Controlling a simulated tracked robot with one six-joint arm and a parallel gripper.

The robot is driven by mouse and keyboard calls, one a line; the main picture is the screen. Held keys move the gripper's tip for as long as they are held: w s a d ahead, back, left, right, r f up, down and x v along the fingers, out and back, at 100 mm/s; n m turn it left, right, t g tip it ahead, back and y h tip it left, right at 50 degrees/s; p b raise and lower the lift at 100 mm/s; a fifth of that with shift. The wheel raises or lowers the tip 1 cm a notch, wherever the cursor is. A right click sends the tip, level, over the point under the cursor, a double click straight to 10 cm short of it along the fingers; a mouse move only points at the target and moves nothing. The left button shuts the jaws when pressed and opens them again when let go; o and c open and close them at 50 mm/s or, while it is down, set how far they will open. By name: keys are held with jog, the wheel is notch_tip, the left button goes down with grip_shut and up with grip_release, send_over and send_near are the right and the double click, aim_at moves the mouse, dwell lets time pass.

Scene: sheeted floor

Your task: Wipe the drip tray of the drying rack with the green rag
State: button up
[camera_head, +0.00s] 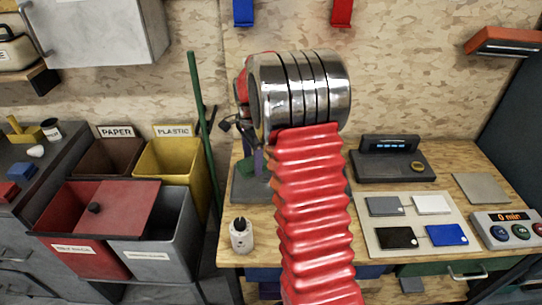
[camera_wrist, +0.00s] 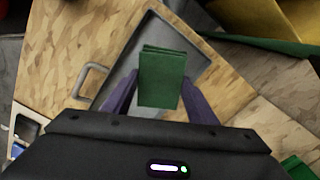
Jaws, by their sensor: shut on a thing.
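My gripper (camera_wrist: 160,84) has purple fingers and is shut on the green rag (camera_wrist: 161,80), a folded block. The rag is over a shallow grey tray (camera_wrist: 196,37) with a pale rim, which appears to be the drip tray. I cannot tell whether rag and tray touch. In the head view, the grey tray (camera_head: 246,190) is on the workbench, left of my red arm. My arm hides the rest. No drying rack frame can be made out.
A white bottle (camera_head: 241,236) stands in front of the tray. A green pole (camera_head: 200,120) and a yellow bin (camera_head: 172,165) are to the left. A black scale (camera_head: 392,160) and a panel of coloured cards (camera_head: 376,237) are to the right. A grey handle (camera_wrist: 90,80) is beside the tray.

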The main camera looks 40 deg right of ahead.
jog(key=s+d+m, duration=0.1)
jog(key=d+m, duration=0.4)
jog(key=d, duration=0.1)
jog(key=shift+s+r+m, duration=0.15)
jog(key=shift+s+m, duration=0.15)
jog(key=shift+s, duration=0.05)
jog(key=shift+d, duration=0.1)
